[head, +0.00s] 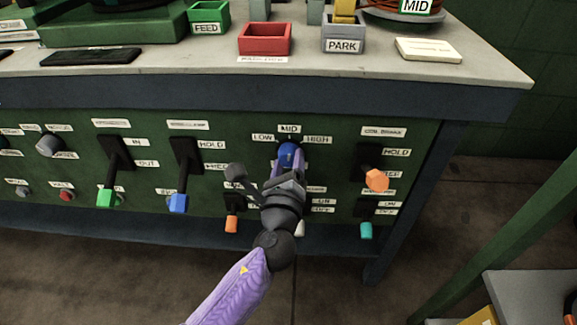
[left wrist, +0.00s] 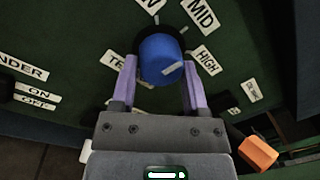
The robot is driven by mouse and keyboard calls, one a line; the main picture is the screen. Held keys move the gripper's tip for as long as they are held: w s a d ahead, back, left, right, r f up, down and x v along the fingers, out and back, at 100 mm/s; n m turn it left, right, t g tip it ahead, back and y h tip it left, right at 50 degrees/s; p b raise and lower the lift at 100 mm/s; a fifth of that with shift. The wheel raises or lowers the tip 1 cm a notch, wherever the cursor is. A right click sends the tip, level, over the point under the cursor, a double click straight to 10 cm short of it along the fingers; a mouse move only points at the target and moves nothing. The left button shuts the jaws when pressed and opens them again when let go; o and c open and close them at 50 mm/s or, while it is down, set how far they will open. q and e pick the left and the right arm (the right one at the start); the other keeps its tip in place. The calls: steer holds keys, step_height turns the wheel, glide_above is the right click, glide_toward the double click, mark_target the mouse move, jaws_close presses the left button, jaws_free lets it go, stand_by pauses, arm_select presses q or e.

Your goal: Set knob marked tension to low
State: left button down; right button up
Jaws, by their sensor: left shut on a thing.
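The blue knob (head: 288,153) is on the green panel front, under labels LOW (head: 263,138), MID (head: 289,129) and HIGH (head: 317,139). In the left wrist view the blue knob (left wrist: 161,60) has a white line on its face pointing toward the HIGH label (left wrist: 208,61). A label beginning "TE" (left wrist: 117,72) is partly hidden by a finger. My left gripper (left wrist: 160,85) is shut on the knob, with one purple finger on each side. In the head view my left gripper (head: 287,165) covers the panel below the knob. My right gripper is not in view.
Levers with green (head: 105,197), blue (head: 178,203) and orange (head: 377,180) ends stick out of the panel nearby. The bench top above holds a red bin (head: 265,38) and a grey PARK bin (head: 343,36).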

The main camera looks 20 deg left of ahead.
arm_select(q)
steer(key=n, duration=0.2)
steer(key=n+b, duration=0.1)
steer(key=n, duration=0.1)
steer(key=shift+d+f, duration=0.1)
steer(key=shift+f, duration=0.1)
steer(key=n+y+b, duration=0.1)
steer(key=n+b, duration=0.1)
steer(key=n, duration=0.2)
steer(key=shift+n, duration=0.3)
steer(key=shift+r+n+b, duration=0.1)
steer(key=shift+n+b, duration=0.25)
steer(key=shift+n, duration=1.05)
steer(key=shift+r, duration=0.1)
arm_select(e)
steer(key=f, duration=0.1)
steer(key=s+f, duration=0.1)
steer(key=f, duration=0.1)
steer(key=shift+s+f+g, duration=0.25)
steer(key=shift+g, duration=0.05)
arm_select(q)
steer(key=shift+n, duration=0.4)
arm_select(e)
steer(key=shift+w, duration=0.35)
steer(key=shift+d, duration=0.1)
